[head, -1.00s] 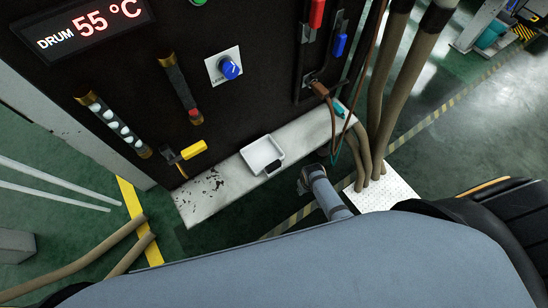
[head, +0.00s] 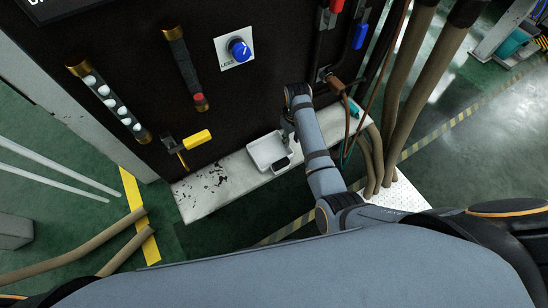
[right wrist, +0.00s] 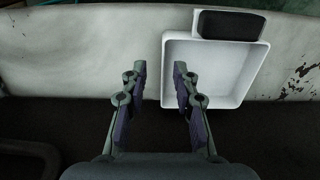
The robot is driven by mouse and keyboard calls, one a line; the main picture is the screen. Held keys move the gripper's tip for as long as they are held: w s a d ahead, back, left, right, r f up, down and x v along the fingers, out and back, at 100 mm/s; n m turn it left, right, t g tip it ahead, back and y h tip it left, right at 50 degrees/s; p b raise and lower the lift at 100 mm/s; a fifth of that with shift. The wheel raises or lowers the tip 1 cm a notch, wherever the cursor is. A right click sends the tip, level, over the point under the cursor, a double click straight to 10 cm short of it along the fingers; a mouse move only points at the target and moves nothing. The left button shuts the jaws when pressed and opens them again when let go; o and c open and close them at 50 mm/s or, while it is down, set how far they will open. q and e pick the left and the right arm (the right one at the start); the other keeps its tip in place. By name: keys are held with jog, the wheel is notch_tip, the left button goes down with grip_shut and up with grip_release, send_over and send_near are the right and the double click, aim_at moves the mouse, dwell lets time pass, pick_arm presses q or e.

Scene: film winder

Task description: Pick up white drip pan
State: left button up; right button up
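The white drip pan (head: 266,150) is a shallow square tray with a dark handle on its front edge. It sits on the white ledge (head: 208,195) below the black panel. It also shows in the right wrist view (right wrist: 208,75), its dark handle (right wrist: 230,25) at the top. My right gripper (right wrist: 160,70) is open and empty, its right finger over the pan's edge and its left finger beside the pan. Whether it touches the pan is unclear. In the head view my right gripper (head: 288,134) is at the pan's right side, largely hidden by the arm. My left gripper is not in view.
The black panel behind carries a blue knob (head: 239,49), a yellow-handled valve (head: 196,139) and sight tubes. Thick brown hoses (head: 404,80) stand right of my right arm. The ledge left of the pan is clear, with worn dark patches.

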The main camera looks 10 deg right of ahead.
aim_at(272, 153)
notch_tip(272, 153, down, 5)
jog(key=shift+s+a+f+b, duration=0.15)
jog(key=shift+b, duration=0.35)
grip_shut()
